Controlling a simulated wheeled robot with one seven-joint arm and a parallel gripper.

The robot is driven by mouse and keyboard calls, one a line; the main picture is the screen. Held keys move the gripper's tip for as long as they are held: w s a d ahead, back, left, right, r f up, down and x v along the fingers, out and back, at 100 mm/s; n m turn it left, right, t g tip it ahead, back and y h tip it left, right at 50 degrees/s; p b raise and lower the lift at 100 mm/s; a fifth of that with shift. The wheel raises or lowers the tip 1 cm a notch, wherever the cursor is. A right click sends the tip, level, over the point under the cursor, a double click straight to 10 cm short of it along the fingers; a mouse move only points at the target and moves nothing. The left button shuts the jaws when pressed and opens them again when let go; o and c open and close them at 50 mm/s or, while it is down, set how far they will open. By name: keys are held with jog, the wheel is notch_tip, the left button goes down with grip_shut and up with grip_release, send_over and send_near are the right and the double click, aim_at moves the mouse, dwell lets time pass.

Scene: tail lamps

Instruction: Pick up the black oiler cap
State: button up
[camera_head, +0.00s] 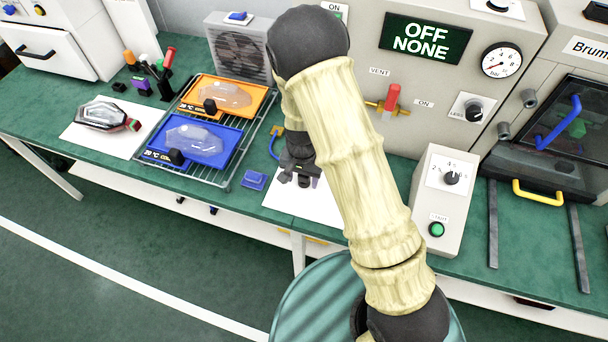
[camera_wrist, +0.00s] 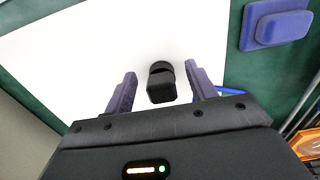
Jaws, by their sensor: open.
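A small black cap (camera_wrist: 161,84), which I take to be the black oiler cap, sits on a white sheet (camera_wrist: 75,50) in the wrist view. It has a squarish body and a rounded dark end. My gripper (camera_wrist: 160,72) is open, with one purple finger on each side of the cap, and a gap shows on both sides. Whether the fingertips are level with it or above it, I cannot tell. In the head view my gripper (camera_head: 298,180) is over the white sheet (camera_head: 325,200); the cap is not clearly visible there.
A purple-blue block (camera_head: 254,180) lies left of the sheet. A wire rack holds an orange tray (camera_head: 258,98) and a blue tray (camera_head: 226,160), each with a clear lamp cover and a black piece. A control box (camera_head: 440,205) with a green button stands to the right.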

aim_at(303, 177)
jog(key=shift+f, duration=0.8)
jog(key=c, duration=1)
jog(key=shift+r, duration=0.15)
jog(key=shift+c, duration=0.2)
notch_tip(303, 177, up, 10)
jog(key=shift+f, duration=0.1)
